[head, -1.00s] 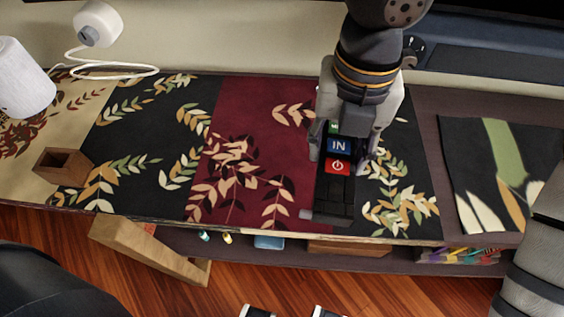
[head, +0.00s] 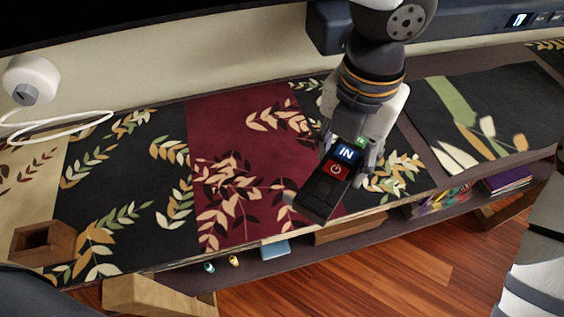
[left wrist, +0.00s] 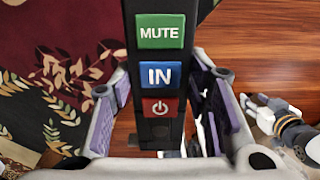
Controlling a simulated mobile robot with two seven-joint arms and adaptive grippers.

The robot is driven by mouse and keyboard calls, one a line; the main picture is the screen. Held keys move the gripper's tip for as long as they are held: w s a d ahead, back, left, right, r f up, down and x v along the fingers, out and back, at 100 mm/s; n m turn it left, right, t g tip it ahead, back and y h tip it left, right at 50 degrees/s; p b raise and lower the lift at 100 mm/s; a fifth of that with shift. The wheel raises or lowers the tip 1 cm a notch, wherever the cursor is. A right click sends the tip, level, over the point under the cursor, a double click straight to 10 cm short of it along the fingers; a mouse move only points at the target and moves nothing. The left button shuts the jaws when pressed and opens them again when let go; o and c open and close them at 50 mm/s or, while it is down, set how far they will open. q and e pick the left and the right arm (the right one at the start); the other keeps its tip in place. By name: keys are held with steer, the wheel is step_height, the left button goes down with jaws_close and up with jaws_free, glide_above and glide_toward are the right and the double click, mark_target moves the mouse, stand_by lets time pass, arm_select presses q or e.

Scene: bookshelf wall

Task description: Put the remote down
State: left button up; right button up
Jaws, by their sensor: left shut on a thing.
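The remote (head: 322,192) is a long black bar with green, blue and red buttons marked MUTE, IN and a power sign. My left gripper (head: 350,151) is shut on it, with a finger on each long side. In the head view the remote lies slanted over the cloth near the shelf's front edge; I cannot tell whether it touches the cloth. In the left wrist view the remote (left wrist: 160,62) runs between the purple-grey pads, with cloth to its left and wood floor to its right. My right gripper (left wrist: 268,108) shows at the right there; its opening is unclear.
The shelf top carries patterned black and red cloth (head: 238,150), mostly bare left of the remote. A small wooden box (head: 42,243) and a white device with a cable (head: 32,80) stand at the left. A dark bar-shaped device (head: 455,42) is behind. Lower shelf items sit below the edge.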

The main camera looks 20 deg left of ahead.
arm_select(q)
steer(key=w+a+f, duration=0.2)
steer(key=a+f, duration=0.1)
steer(key=a, duration=0.2)
glide_above(285, 169)
step_height(285, 169, down, 6)
steer(key=shift+d+r, duration=0.15)
steer(key=shift+r, duration=0.1)
steer(key=shift+a+f+b, duration=0.2)
steer(key=shift+f+b, duration=0.15)
steer(key=shift+f, duration=1.35)
arm_select(e)
steer(key=shift+s+f, duration=0.4)
arm_select(q)
steer(key=shift+f, duration=0.1)
steer(key=o, duration=1.3)
step_height(285, 169, up, 12)
steer(key=shift+r+p, duration=0.1)
steer(key=shift+p, duration=0.4)
arm_select(e)
steer(key=shift+w+r, duration=0.6)
steer(key=shift+w, duration=0.05)
